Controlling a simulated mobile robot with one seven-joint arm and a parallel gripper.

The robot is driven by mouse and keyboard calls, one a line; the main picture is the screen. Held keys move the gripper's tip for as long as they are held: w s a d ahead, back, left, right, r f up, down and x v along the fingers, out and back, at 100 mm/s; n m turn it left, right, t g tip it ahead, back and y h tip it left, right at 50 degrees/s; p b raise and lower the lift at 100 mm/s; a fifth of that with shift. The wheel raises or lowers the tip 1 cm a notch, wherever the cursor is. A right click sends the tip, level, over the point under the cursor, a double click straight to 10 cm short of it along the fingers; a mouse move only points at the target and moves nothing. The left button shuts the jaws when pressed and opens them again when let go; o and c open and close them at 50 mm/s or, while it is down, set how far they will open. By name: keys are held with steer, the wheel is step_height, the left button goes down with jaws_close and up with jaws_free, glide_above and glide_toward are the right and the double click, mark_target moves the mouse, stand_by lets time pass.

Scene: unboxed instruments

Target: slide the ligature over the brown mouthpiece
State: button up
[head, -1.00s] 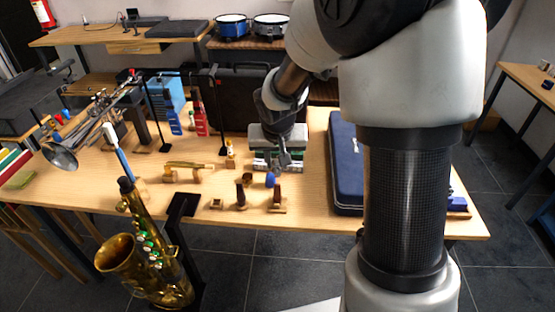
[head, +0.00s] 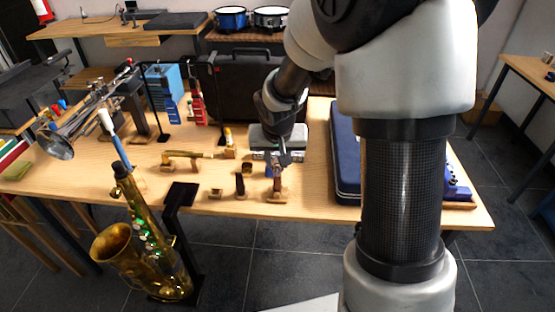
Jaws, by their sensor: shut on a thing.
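A brown mouthpiece (head: 277,184) stands upright on a small wooden base near the front edge of the table. A second, darker upright piece (head: 240,184) stands on its own base just left of it. My gripper (head: 278,164) points down directly above the brown mouthpiece, its tips at or very near the mouthpiece's top. It is shut on the ligature, which is too small and too covered by the fingers to make out clearly. I cannot tell whether the ligature touches the mouthpiece.
A blue case (head: 345,150) lies right of my gripper. A grey-topped box (head: 292,133) is just behind it. Small wooden holders (head: 215,193) stand to the left. A brass saxophone (head: 140,250) stands in front of the table, and a trumpet (head: 85,115) is at the far left.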

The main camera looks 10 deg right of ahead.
mark_target(277, 179)
steer(key=shift+m+b, duration=0.6)
steer(key=shift+b, duration=0.7)
steer(key=shift+f+b, duration=3.65)
steer(key=shift+b, duration=0.15)
stand_by(2.9)
